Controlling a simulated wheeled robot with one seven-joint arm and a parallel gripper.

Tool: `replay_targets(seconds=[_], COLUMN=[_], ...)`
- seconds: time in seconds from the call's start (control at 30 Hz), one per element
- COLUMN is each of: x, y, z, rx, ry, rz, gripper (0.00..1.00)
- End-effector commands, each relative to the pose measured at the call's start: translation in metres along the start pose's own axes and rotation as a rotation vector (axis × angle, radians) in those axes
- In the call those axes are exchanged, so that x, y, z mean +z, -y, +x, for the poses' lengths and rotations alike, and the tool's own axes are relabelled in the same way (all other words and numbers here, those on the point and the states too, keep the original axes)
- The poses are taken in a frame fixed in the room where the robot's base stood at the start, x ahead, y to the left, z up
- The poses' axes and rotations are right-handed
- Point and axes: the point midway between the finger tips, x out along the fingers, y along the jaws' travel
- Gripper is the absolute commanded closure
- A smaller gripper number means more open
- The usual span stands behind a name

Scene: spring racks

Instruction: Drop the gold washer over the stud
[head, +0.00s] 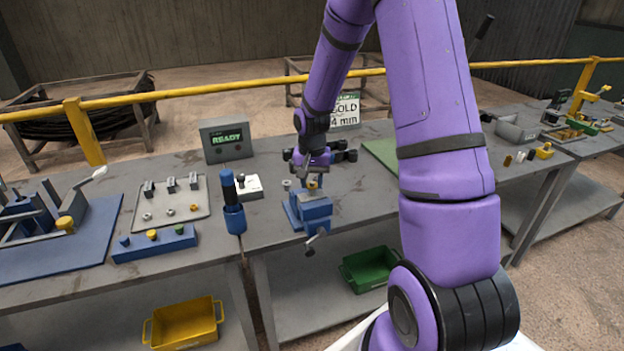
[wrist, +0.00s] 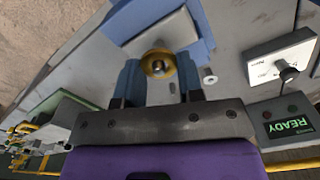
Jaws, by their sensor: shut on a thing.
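The gold washer (wrist: 158,64) is between the fingers of my gripper (wrist: 158,78) in the wrist view. A metal stud tip (wrist: 158,67) shows through the middle of its hole. I cannot tell how far the washer is down the stud. Below is a blue vise (head: 316,209) with a grey top, also in the wrist view (wrist: 200,42). In the head view my gripper (head: 315,176) is pointed down just over the vise, with a bit of gold (head: 312,184) at its tips. The fingers partly hide the contact.
A READY panel (head: 226,142) stands behind. A white card box (head: 250,187) and a blue cylindrical tool (head: 233,207) are left of the vise. A tray of small parts (head: 150,222) and a blue block with knobs (head: 155,243) lie further left. A green bin (head: 368,268) is below.

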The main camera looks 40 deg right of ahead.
Motion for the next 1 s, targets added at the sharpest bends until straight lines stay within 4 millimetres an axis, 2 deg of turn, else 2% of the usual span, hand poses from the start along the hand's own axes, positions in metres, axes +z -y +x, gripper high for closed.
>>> replay_targets(seconds=[0.17, 0.2, 0.3, 0.5, 0.6, 0.63, 1.0], x=[0.0, 0.0001, 0.0001, 0.0001, 0.0001, 0.0001, -0.0001], y=[-0.0001, -0.0001, -0.0002, -0.0002, -0.0002, -0.0002, -0.0002], z=[0.0, 0.0, 0.0, 0.0, 0.0001, 0.0001, -0.0047], rx=[0.0, 0.0, 0.0, 0.0, 0.0, 0.0, 0.0], ry=[0.0, 0.0, 0.0, 0.001, 0.001, 0.001, 0.0], rz=[0.0, 0.0, 0.0, 0.0, 0.0, 0.0, 0.001], gripper=[0.79, 0.58, 0.35, 0.35, 0.12, 0.1, 0.1])
